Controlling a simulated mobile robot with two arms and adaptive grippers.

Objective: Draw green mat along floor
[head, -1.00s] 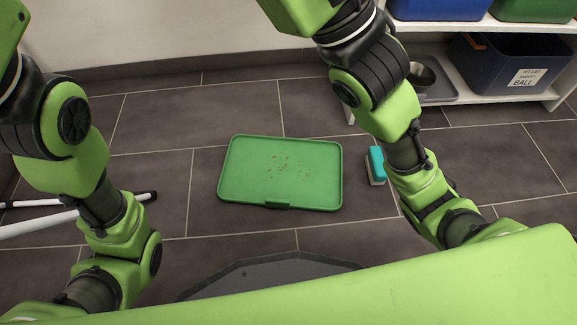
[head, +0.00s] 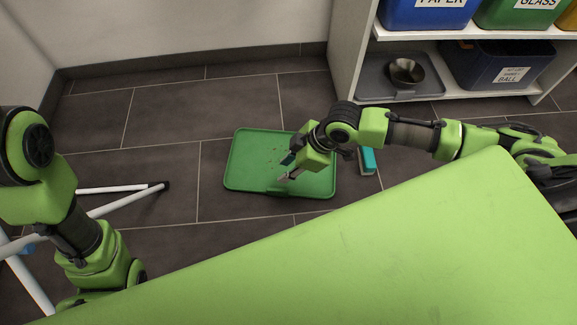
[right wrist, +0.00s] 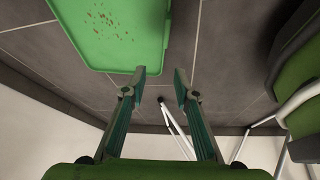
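The green mat (head: 248,165) is a shallow rimmed tray lying flat on the dark tiled floor, with small brown crumbs (right wrist: 108,24) on it. My right gripper (head: 287,168) is over the mat's right half and hides part of it in the head view. In the right wrist view the two fingers (right wrist: 160,78) are apart and nothing is between them. The mat (right wrist: 130,45) shows there at the upper left, its edge close to the left fingertip; contact cannot be told. My left arm is at the left of the head view, but its gripper is not visible.
A teal-and-grey brush (head: 367,160) lies right of the mat. A white shelf (head: 350,75) stands at the upper right, with bins and a metal bowl (head: 406,72) on a grey tray. The floor behind the mat is clear.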

